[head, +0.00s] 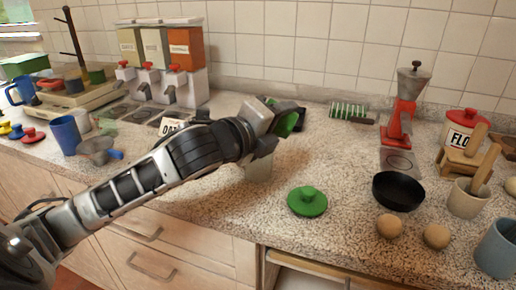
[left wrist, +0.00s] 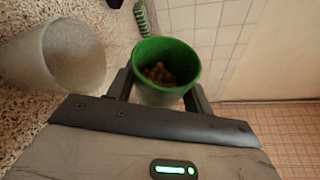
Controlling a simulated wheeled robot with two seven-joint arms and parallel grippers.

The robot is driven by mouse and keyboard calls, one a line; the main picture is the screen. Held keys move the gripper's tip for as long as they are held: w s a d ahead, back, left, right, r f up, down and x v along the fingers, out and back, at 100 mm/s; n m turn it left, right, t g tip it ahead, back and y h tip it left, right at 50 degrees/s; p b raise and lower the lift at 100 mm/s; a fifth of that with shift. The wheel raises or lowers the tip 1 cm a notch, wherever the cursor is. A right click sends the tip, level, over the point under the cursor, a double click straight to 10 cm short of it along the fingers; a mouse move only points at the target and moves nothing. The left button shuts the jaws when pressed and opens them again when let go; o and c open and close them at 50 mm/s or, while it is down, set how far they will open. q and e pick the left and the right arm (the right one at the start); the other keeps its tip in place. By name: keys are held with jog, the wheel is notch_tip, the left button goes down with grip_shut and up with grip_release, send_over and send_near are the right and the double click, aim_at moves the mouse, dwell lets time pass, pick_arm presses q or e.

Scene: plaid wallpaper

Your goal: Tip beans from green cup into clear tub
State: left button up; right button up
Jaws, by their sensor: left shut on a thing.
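My left gripper (head: 272,124) is shut on the green cup (head: 288,123) and holds it above the counter, near the clear tub (head: 259,168). In the left wrist view the green cup (left wrist: 149,93) sits between the two fingers, with brown beans (left wrist: 158,74) inside it. The clear tub also shows in the left wrist view (left wrist: 62,55), to the left of the cup and apart from it; no beans show in it. In the head view the gripper hides much of the cup and the tub's upper part. My right gripper is not in view.
A green knobbed lid (head: 307,202) lies right of the tub. A black bowl (head: 398,191), two round brown balls (head: 390,226) and a red grinder (head: 398,120) stand further right. A dispenser (head: 160,50) stands at the back left. The counter's front edge is close to the tub.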

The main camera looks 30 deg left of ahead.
pick_arm(q)
jog(key=shift+r+b, duration=0.1)
jog(key=shift+b, duration=0.2)
jog(key=shift+a+f+n+t+b, duration=0.25)
jog(key=shift+f+n+t+b, duration=0.2)
jog(key=shift+n+b, duration=0.45)
jog(key=shift+s+a+r+n+t+h+b, duration=0.1)
jog(key=shift+a+r+n+t+b, duration=0.15)
jog(key=shift+n, duration=0.6)
jog(key=shift+s+a+r+n+t+h+b, duration=0.1)
jog(key=shift+a+r+n+t+b, duration=0.25)
jog(key=shift+n, duration=0.45)
jog(key=shift+a+r+n+t+h+b, duration=0.15)
jog(key=shift+n+t, duration=0.2)
jog(key=shift+n, duration=0.5)
dwell(3.4)
jog(key=shift+r+n, duration=0.3)
dwell(0.6)
